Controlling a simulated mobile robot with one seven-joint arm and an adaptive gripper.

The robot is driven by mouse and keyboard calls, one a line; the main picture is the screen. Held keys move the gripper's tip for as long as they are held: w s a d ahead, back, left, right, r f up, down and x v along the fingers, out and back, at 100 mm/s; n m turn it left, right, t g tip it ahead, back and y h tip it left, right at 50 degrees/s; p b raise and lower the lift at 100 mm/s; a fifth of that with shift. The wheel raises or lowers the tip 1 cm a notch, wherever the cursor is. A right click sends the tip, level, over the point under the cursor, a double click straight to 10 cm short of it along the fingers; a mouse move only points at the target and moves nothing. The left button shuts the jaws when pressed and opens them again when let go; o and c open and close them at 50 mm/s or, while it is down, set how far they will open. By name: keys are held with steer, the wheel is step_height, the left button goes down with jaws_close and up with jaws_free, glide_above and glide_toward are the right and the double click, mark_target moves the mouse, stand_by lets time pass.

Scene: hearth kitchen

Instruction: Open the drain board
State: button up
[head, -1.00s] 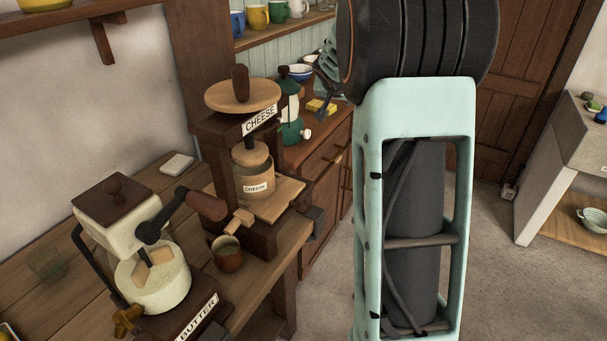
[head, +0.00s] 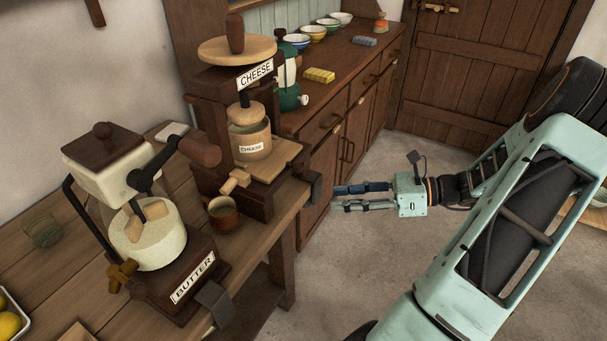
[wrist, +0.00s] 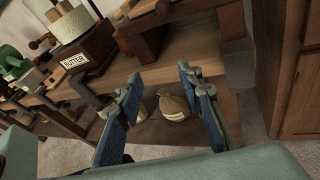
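A cheese press (head: 205,115) with a CHEESE sign stands on the wooden counter. A pale wooden board (head: 280,158) lies under its cheese jar (head: 250,140); I cannot tell for sure whether this is the drain board. My gripper (head: 336,197) is right of the press, past the counter's end, pointing left. Its two fingers are apart with nothing between them. In the wrist view the open gripper (wrist: 158,75) faces the counter's edge, touching nothing I can see.
A butter machine (head: 150,235) stands left of the press, and a small brown cup (head: 223,213) is between them. Sacks (wrist: 173,107) sit on the shelf below the counter. A dark wooden cabinet (head: 345,110) with bowls runs behind. Open floor (head: 385,270) lies below my gripper.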

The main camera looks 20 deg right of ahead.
step_height(320, 180, up, 4)
steer(key=d+m+t, duration=0.2)
steer(key=t, duration=0.2)
steer(key=b+x, duration=0.1)
steer(key=x, duration=1)
steer(key=shift+w+r+y, duration=0.15)
steer(key=shift+r+y, duration=0.15)
steer(key=shift+r, duration=0.05)
steer(key=shift+d, duration=0.2)
jaws_close()
